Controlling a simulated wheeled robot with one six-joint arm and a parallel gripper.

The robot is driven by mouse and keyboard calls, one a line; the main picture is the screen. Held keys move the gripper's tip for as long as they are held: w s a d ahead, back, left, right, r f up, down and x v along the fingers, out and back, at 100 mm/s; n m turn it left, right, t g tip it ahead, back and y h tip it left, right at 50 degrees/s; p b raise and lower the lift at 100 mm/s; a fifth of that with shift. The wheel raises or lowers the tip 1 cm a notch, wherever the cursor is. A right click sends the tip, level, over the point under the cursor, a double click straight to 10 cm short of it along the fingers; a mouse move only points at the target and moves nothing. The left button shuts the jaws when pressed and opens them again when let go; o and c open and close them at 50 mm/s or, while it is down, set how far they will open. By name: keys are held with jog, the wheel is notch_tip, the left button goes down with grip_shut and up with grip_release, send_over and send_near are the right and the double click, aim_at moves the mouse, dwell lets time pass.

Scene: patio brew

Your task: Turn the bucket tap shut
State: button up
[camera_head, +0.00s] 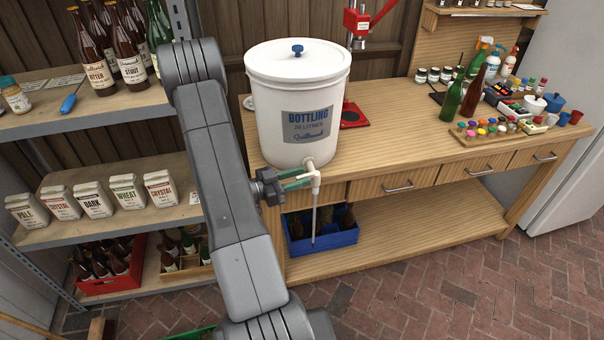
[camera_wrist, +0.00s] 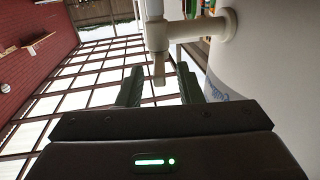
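The white bottling bucket (camera_head: 307,125) stands at the left end of the wooden bench, lid on. Its white tap (camera_head: 316,178) sticks out low on the front, and a thin tube (camera_head: 314,215) hangs down from it. My gripper (camera_head: 308,178) is at the tap, reaching in from the left. In the wrist view the tap (camera_wrist: 157,37) is ahead, joined to the bucket wall (camera_wrist: 275,65) at right. Its pale lever (camera_wrist: 159,72) points back between my fingertips (camera_wrist: 158,82). The fingers are apart, with a gap showing on both sides of the lever.
A blue crate (camera_head: 325,236) of bottles sits on the lower shelf under the tap. A red bench capper (camera_head: 354,115) stands behind the bucket. Green and brown bottles (camera_head: 452,98) and a tray of caps (camera_head: 482,129) are at the right. The bench middle (camera_head: 395,125) is clear.

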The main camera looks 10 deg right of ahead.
jog(key=shift+w+d, duration=0.15)
jog(key=shift+d, duration=0.6)
grip_shut()
jog(key=shift+w+f+m+g+b, duration=0.2)
jog(key=shift+m+g+b, duration=0.2)
jog(key=shift+b, duration=0.05)
jog(key=shift+w+r+m+g, duration=0.15)
jog(key=shift+m+g, duration=0.25)
jog(key=shift+g, duration=0.4)
grip_release()
jog(key=shift+a, duration=0.1)
